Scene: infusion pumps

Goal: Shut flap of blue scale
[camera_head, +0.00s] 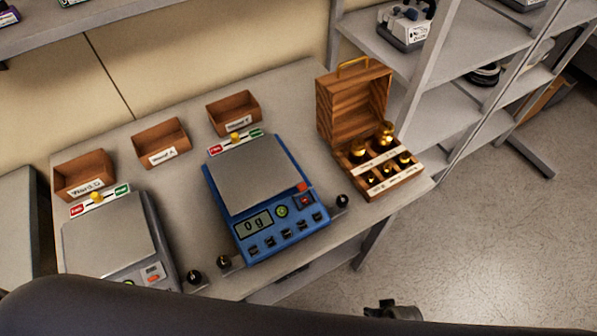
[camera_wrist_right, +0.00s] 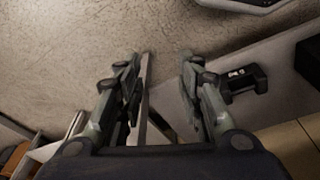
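The blue scale (camera_head: 266,198) stands on the table in the middle of the head view. It has a grey weighing plate (camera_head: 247,178) and a display (camera_head: 254,224) reading 0 g. At its back is a strip with red and green labels and a yellow knob (camera_head: 235,138). I cannot clearly make out a flap or tell its position. My right gripper (camera_wrist_right: 160,72) is open in the right wrist view, with nothing between its fingers, over the floor and grey furniture parts. In the head view a small dark part shows at the bottom edge, apart from the scale. My left gripper is not in view.
A grey scale (camera_head: 108,236) stands left of the blue one. Three small wooden trays (camera_head: 162,143) line the table's back. An open wooden box (camera_head: 352,105) of brass weights stands right. Small black knobs lie near the front edge. Metal shelves (camera_head: 440,110) stand beyond.

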